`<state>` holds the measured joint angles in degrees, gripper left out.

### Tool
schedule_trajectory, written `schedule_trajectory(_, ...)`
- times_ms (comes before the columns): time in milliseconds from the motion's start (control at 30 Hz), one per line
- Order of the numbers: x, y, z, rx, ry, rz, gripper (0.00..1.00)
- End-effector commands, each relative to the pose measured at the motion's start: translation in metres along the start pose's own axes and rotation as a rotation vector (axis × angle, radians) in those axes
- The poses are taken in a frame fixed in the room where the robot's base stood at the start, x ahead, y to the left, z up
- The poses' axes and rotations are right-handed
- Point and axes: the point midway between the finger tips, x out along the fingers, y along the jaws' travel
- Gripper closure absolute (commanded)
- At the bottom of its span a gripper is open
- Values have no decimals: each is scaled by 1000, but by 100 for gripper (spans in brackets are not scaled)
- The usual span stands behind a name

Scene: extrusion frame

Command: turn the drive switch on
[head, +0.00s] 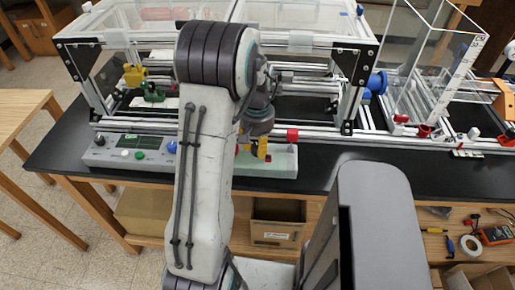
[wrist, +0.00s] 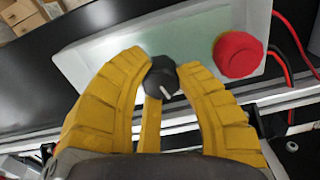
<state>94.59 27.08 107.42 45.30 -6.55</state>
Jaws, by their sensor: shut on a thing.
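The drive switch appears to be a black rotary knob (wrist: 160,76) with a white pointer mark, on the pale control box. In the wrist view the mark points down and slightly right. My gripper (wrist: 163,66) has its yellow fingers on both sides of the knob, shut on it.
The aluminium extrusion frame (head: 330,136) stands behind the box on the black bench top (head: 400,165).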

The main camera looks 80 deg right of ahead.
Motion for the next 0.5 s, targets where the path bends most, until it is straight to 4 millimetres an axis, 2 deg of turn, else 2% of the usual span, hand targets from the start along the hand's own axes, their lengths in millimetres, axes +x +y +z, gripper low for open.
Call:
schedule_trajectory(33,5,-1,5,45,-18,-2,100)
schedule_trajectory(500,4,-3,4,489,-17,2,100)
